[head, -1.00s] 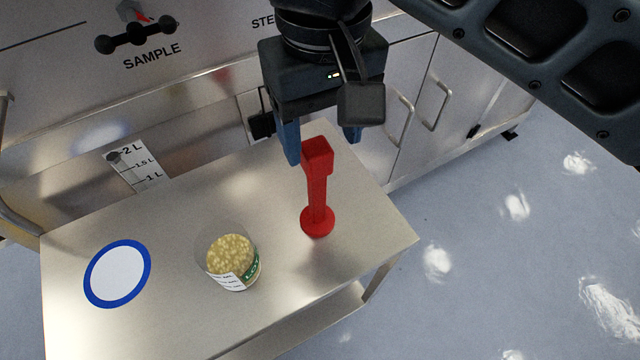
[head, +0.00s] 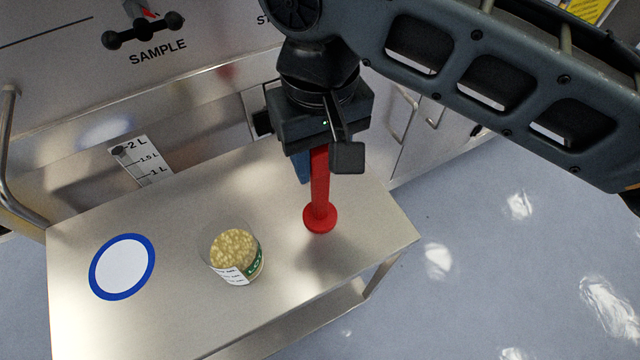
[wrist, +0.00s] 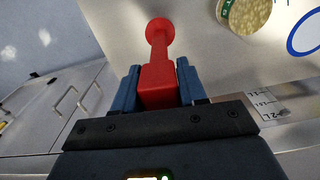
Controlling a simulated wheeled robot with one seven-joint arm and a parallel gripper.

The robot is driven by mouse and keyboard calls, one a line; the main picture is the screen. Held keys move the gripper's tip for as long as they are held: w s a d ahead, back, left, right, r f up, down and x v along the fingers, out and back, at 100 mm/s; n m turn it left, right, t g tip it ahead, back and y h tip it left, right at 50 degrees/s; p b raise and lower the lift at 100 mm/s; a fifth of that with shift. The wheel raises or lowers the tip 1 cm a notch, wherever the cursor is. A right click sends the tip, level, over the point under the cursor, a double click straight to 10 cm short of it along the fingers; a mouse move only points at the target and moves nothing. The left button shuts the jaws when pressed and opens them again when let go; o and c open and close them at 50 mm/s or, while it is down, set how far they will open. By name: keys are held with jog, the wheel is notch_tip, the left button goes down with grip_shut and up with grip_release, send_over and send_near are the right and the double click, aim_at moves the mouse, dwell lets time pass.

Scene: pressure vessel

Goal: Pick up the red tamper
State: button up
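The red tamper (head: 320,200) stands upright on the metal table, its round base (head: 320,219) down and its upper part hidden behind my gripper in the head view. In the wrist view the tamper's square top (wrist: 158,85) lies between the two blue fingers of my gripper (wrist: 158,82). The fingers stand on either side of the top, with a small gap showing at the right finger. In the head view my gripper (head: 312,165) is over the tamper, and only one blue finger shows clearly. The gripper looks open around the tamper.
A clear container of yellow pieces (head: 236,252) stands left of the tamper on the metal table (head: 190,215). A white disc with a blue rim (head: 122,267) lies farther left. Steel cabinets stand behind, with a level scale (head: 145,160). The table's right edge is near the tamper.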

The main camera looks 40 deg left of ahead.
grip_shut()
jog(key=shift+r, duration=0.1)
dwell(0.5)
